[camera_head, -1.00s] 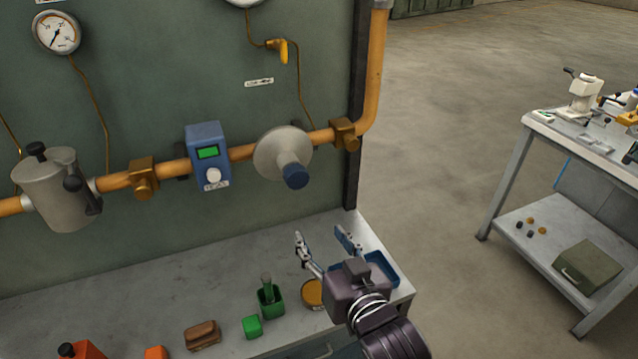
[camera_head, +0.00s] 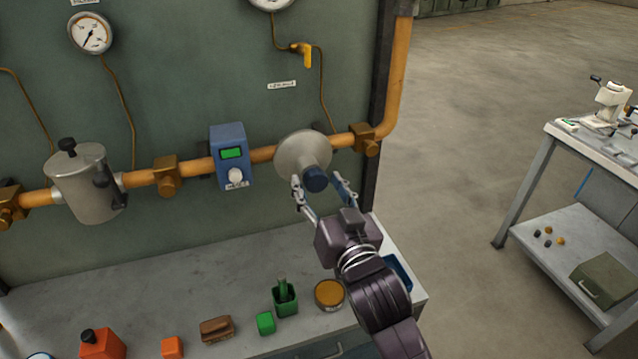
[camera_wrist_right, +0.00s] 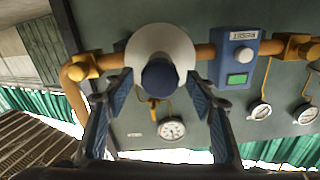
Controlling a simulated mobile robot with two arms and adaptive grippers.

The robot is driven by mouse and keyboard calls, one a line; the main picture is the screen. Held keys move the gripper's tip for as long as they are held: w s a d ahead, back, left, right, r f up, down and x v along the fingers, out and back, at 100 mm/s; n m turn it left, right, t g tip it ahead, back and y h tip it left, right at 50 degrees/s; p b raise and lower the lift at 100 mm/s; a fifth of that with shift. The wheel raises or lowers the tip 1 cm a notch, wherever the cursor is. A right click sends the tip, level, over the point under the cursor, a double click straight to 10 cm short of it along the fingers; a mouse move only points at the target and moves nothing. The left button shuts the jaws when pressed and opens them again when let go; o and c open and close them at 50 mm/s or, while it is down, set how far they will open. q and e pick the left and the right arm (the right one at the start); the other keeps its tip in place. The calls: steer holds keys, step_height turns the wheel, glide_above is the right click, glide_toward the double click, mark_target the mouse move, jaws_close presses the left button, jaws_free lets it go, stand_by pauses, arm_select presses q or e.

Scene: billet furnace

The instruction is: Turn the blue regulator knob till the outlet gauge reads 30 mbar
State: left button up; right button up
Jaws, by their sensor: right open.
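The blue regulator knob (camera_head: 315,179) sticks out of the round grey regulator body (camera_head: 298,152) on the orange pipe. In the right wrist view the knob (camera_wrist_right: 159,77) is between the fingers of my right gripper (camera_wrist_right: 160,88). My right gripper (camera_head: 325,190) is open, one finger on each side of the knob, with gaps visible in the wrist view. A gauge (camera_head: 271,3) above the regulator is cut off by the top edge of the head view. A gauge also shows in the wrist view (camera_wrist_right: 171,129), its reading too small to tell. My left gripper is not in view.
A blue box with a green display (camera_head: 228,158) sits left of the regulator. A yellow valve handle (camera_head: 306,55) is above. Below, the bench (camera_head: 190,285) carries a green holder (camera_head: 285,302), an amber tin (camera_head: 329,293) and other small items. A side table (camera_head: 530,180) stands right.

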steer(key=c, duration=1.1)
steer(key=shift+r+m+p, duration=0.1)
steer(key=shift+m+p, duration=0.2)
steer(key=shift+p, duration=0.15)
steer(key=shift+m+p, duration=0.4)
steer(key=shift+m, duration=0.2)
steer(key=o, duration=1.1)
